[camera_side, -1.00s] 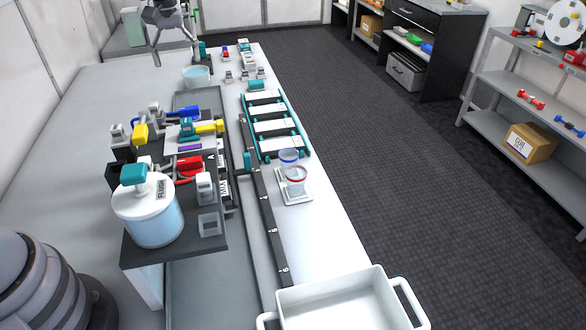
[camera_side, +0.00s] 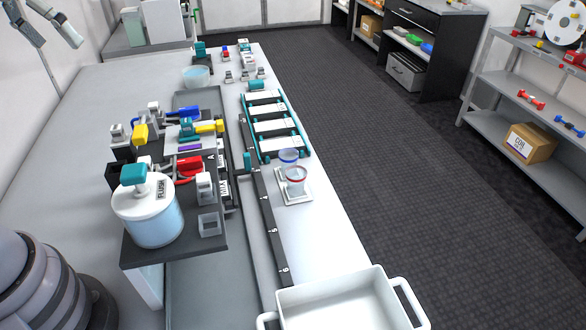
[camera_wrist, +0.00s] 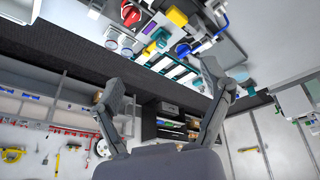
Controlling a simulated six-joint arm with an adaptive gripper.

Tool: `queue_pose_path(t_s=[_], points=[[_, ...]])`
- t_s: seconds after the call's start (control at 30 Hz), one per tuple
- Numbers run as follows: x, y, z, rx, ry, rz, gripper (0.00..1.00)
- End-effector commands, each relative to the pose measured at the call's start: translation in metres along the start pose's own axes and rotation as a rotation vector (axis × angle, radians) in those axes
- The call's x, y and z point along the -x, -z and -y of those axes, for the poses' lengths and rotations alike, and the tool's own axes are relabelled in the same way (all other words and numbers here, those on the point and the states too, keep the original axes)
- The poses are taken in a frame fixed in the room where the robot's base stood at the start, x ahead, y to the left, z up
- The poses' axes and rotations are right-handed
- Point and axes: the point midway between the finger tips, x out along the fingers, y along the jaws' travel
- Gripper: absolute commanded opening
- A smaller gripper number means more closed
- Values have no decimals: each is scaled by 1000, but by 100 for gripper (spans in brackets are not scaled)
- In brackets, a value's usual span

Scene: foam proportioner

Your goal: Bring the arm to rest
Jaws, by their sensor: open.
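My gripper (camera_side: 60,22) is at the top left of the side view, high above the bench and clear of it. In the wrist view my gripper (camera_wrist: 165,95) has its two fingers spread wide with nothing between them. It is open and empty. The wrist view is tilted, with the bench along the top and the wall and floor below. Most of my arm is outside the side view.
On the bench (camera_side: 95,165) stand a FLUSH jar (camera_side: 150,215), a teal rack (camera_side: 272,125), two cups on a white pad (camera_side: 295,198) and a white tub (camera_side: 345,305). A clear bowl (camera_side: 196,77) is at the back. The air around my gripper looks free.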

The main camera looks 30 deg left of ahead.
Motion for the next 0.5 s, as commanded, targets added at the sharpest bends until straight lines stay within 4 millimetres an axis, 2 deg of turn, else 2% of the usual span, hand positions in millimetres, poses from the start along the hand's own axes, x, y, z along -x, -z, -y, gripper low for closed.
queue_pose_path(t_s=[0.03, 0.1, 0.2, 0.33, 0.5], points=[[6, -22, 1, -44, -9, -34, 78], [8, -45, 3, -97, -16, -65, 78], [7, -68, 5, -150, -22, -97, 78], [5, -81, 6, -183, -25, -115, 78], [4, -82, 6, -188, -25, -116, 78]])
